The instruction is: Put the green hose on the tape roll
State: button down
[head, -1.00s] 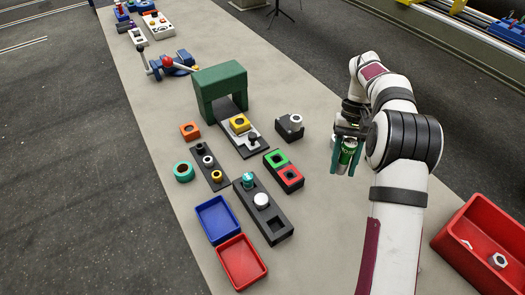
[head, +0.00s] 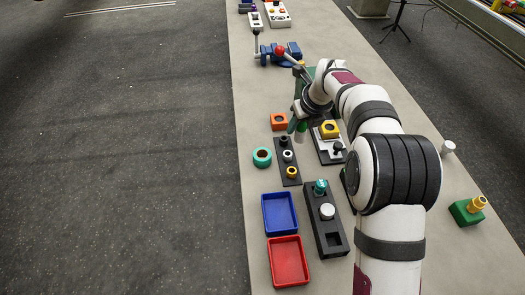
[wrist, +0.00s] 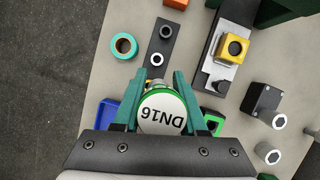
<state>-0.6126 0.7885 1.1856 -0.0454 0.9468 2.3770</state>
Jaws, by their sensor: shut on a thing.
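My gripper (head: 300,120) is shut on the green hose (wrist: 165,112), which shows in the wrist view as a round piece with a white face marked DN16 and a green edge. In the head view the hose (head: 302,134) is small and partly hidden by the gripper and arm. The tape roll (head: 262,157) is a teal ring with an open centre, lying flat on the table. The tape roll also shows in the wrist view (wrist: 124,46), up and left of the held hose and apart from it.
A black strip (head: 290,173) with several round fittings lies right of the tape roll. An orange block (head: 279,122) sits behind the roll. A blue tray (head: 279,214) and a red tray (head: 287,262) lie in front. The table left of the roll is clear.

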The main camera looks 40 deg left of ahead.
jog(key=s+a+f, duration=0.1)
jog(key=a+f, duration=0.1)
jog(key=a, duration=0.1)
jog(key=s+a+f, duration=0.1)
jog(key=a+f, duration=0.1)
jog(key=a, duration=0.1)
jog(key=s+a+f, duration=0.1)
jog(key=a+f, duration=0.1)
jog(key=a, duration=0.2)
jog(key=shift+a+f, duration=0.1)
jog(key=shift+f, duration=0.05)
notch_tip(320, 180, down, 4)
jog(key=shift+a+f, duration=0.1)
jog(key=shift+f, duration=0.05)
jog(key=shift+c, duration=2.3)
grip_release()
